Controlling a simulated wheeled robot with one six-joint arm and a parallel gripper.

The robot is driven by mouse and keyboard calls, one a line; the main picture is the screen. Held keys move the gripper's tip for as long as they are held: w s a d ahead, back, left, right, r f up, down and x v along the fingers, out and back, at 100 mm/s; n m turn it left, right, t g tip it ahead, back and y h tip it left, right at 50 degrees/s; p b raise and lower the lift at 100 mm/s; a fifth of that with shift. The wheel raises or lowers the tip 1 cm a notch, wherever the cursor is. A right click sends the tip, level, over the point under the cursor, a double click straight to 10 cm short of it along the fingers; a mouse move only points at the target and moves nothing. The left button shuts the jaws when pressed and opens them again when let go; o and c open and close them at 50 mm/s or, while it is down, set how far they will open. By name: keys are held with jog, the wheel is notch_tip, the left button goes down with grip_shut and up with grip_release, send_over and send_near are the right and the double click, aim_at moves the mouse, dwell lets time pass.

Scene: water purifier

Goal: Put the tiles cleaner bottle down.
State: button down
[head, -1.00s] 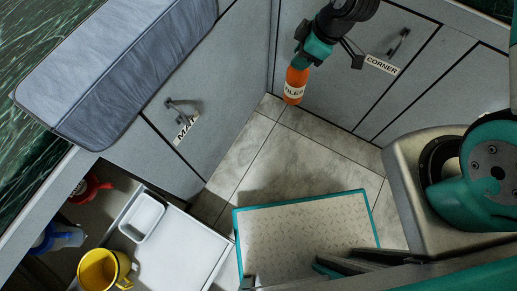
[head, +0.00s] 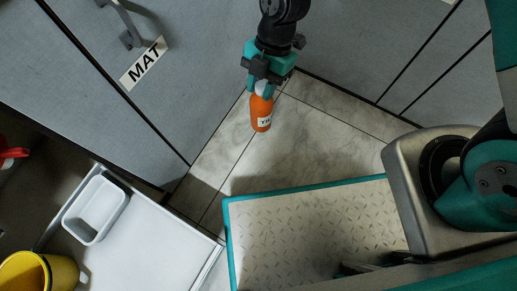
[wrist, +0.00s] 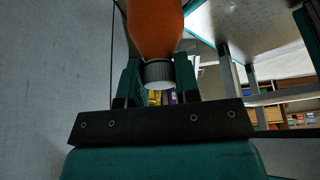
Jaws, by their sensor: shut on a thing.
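The tiles cleaner bottle (head: 261,113) is orange with a white label and a pale cap. My gripper (head: 262,88) is shut on it at the cap end, and the bottle hangs below the fingers with its body pointing down the picture. In the wrist view the orange body (wrist: 155,25) and the ribbed grey cap (wrist: 159,72) sit between the two teal fingers (wrist: 158,80). I cannot tell whether the bottle's base touches the floor tiles (head: 215,165).
A cabinet door labelled MAT (head: 143,63) stands at the left. An open drawer (head: 150,240) holds a white tray (head: 95,209), with a yellow bucket (head: 35,275) beside it. My teal-edged base platform is below. Tiled floor between the cabinets and platform is clear.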

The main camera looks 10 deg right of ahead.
jog(key=shift+s+a+f+n+b, duration=0.15)
jog(key=shift+f+n+b, duration=0.1)
jog(key=shift+f, duration=0.25)
jog(key=shift+s+a+f+n+b, duration=0.1)
jog(key=shift+f+n+b, duration=0.1)
jog(key=shift+f, duration=0.25)
notch_tip(320, 180, down, 19)
jog(key=b, duration=1)
jog(key=shift+f+b, duration=0.15)
jog(key=shift+b, duration=0.25)
jog(key=shift+f, duration=0.1)
jog(key=c, duration=0.8)
grip_release()
